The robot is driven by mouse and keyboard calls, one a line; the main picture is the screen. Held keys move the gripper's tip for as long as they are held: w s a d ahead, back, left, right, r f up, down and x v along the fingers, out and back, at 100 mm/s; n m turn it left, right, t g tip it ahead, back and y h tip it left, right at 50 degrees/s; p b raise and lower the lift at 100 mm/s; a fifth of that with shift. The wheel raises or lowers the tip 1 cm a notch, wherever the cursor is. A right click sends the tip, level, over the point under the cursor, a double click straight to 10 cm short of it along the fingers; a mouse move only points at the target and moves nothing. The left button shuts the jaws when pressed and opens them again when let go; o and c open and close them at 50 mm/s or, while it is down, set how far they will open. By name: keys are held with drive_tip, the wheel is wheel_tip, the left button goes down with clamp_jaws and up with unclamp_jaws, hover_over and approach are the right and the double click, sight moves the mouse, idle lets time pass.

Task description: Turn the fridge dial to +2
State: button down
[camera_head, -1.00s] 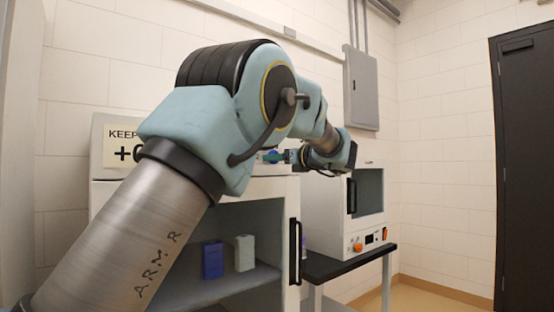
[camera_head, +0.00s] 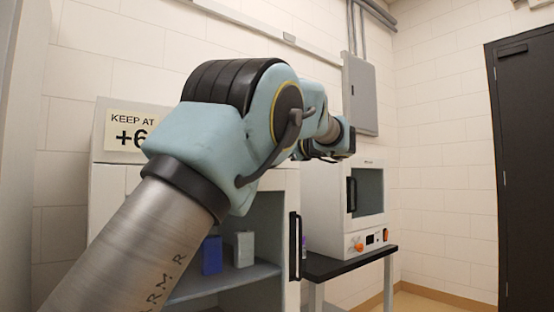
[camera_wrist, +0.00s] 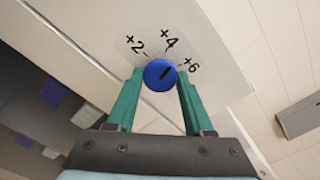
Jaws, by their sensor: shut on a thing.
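In the wrist view, the blue round dial (camera_wrist: 160,75) sits on the white fridge panel (camera_wrist: 208,30), with +2, +4 and +6 printed around it. A short dark mark on the dial points toward the upper right, roughly between +4 and +6. The green fingers of my gripper (camera_wrist: 158,84) are on both sides of the dial and shut on it. In the head view, my arm hides the dial and the fingertips. The white fridge (camera_head: 105,185) stands behind my arm, its front open below.
A sign (camera_head: 131,131) on top of the fridge reads "KEEP AT +6", its end partly covered by my arm. Blue (camera_head: 211,254) and grey (camera_head: 244,248) containers stand on the inner shelf. A white oven-like box (camera_head: 330,200) sits on a black table (camera_head: 345,265) at right.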

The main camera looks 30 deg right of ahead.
drive_tip(key=shift+n+b, duration=4.75)
drive_tip(key=shift+n, duration=2.95)
drive_tip(key=shift+c, duration=1.5)
unclamp_jaws()
drive_tip(key=shift+r, duration=0.1)
drive_tip(key=s+d+b, duration=0.1)
drive_tip(key=s+d, duration=0.1)
drive_tip(key=s, duration=0.8)
drive_tip(key=shift+s, duration=0.3)
